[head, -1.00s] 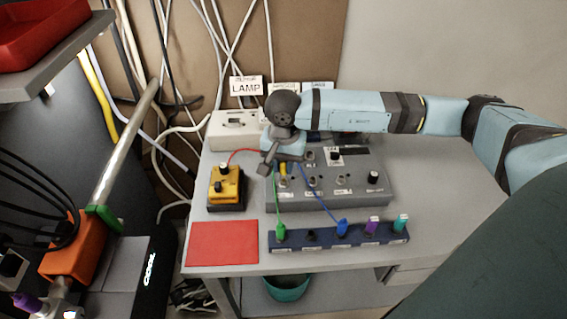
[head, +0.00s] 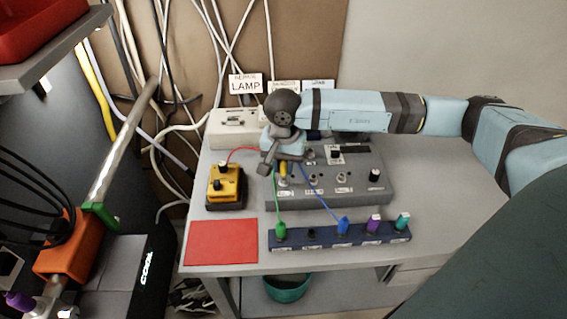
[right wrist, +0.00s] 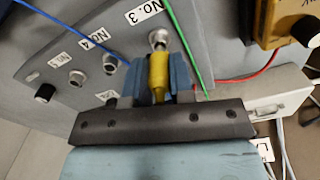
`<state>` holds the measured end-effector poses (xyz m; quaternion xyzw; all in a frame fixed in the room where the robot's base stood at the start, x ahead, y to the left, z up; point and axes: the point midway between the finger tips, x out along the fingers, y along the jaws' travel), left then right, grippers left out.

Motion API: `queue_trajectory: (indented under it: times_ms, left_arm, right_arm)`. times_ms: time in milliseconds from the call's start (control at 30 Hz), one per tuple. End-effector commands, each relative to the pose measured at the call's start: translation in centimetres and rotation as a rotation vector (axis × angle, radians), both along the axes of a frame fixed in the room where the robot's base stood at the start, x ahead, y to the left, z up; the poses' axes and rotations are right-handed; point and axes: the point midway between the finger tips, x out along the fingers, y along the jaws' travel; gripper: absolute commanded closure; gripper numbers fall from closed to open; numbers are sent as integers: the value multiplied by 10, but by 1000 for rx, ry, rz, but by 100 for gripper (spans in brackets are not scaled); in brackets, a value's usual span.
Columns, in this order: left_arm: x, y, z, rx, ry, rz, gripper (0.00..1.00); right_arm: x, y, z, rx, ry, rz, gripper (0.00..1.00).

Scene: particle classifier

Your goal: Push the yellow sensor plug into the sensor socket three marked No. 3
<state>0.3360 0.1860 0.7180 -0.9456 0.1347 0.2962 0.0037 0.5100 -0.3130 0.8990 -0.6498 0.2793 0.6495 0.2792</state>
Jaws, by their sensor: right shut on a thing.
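The grey sensor panel (head: 330,196) stands on the table with several sockets on its sloped face. In the right wrist view, socket three (right wrist: 158,38) is a silver ring beside a label (right wrist: 146,12) reading NO.3. My right gripper (right wrist: 159,76) is shut on the yellow plug (right wrist: 158,72), with a blue finger on each side. The plug's front end is at the socket ring, lined up with it; I cannot tell how deep it sits. In the head view, the right gripper (head: 284,160) is over the panel's left part and the yellow plug (head: 283,169) shows below it. My left gripper is not in view.
A green cable (right wrist: 188,50) runs close beside the right gripper; a blue cable (head: 318,192) crosses the panel. A blue rack (head: 325,241) with coloured plugs stands in front. A yellow switch box (head: 226,184) and red mat (head: 222,242) are at left. The table's right side is clear.

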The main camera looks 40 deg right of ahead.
Motion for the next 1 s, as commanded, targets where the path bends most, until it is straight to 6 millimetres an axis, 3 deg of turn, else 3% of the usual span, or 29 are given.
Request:
queue_trajectory:
  times_ms: [867,900,1000]
  left_arm:
    - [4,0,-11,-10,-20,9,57]
    - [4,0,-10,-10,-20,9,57]
    - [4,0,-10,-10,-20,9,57]
  right_arm:
    - [0,0,-23,0,0,0,100]
    - [0,0,-23,0,0,0,74]
    - [0,0,-22,0,0,0,51]
